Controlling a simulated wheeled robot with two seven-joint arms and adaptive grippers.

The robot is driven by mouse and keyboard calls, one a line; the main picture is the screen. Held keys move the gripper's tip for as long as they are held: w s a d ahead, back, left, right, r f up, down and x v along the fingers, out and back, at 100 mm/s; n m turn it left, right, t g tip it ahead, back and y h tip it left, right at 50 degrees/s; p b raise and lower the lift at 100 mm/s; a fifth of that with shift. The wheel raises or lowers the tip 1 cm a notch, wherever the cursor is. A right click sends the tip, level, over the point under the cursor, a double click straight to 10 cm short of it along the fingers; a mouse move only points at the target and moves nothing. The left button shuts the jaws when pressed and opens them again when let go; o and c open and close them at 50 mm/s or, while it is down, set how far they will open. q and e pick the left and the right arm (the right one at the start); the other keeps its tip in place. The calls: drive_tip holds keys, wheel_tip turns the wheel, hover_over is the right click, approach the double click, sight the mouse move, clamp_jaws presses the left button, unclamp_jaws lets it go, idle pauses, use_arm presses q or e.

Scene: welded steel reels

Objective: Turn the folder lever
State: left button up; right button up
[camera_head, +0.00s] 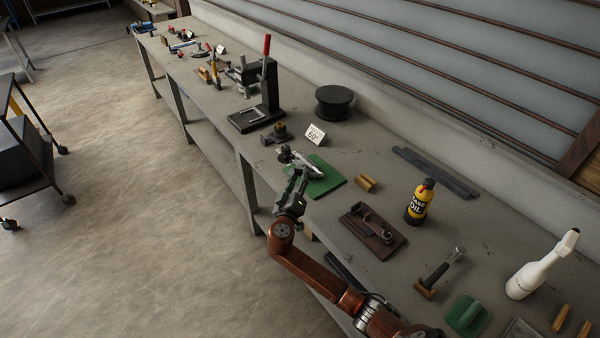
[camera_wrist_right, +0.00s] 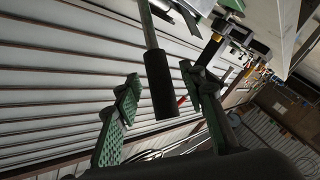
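The folder lever shows in the right wrist view as a grey rod (camera_wrist_right: 149,28) ending in a black cylindrical grip (camera_wrist_right: 161,85). My right gripper (camera_wrist_right: 158,78) is open, with its green-padded fingers on either side of the grip. Gaps show between the grip and both fingers. In the head view, my right gripper (camera_head: 296,179) is over the near-left part of a green mat (camera_head: 326,182). A small metal device (camera_head: 306,164) with a dark round end is just beyond the gripper, partly hidden by it. My left gripper is not in view.
A black press with a red-tipped lever (camera_head: 268,85) and a black drum (camera_head: 333,101) stand farther back. A price card (camera_head: 315,134) is behind the mat. A wooden block (camera_head: 365,183), a brown tool board (camera_head: 373,230) and a yellow oil bottle (camera_head: 419,203) are to the right.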

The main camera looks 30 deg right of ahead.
drive_tip(key=shift+w+d, duration=0.4)
drive_tip(key=shift+w, duration=0.05)
drive_tip(key=shift+w+d, duration=0.3)
drive_tip(key=shift+d, duration=0.05)
drive_tip(key=c, duration=0.6)
clamp_jaws()
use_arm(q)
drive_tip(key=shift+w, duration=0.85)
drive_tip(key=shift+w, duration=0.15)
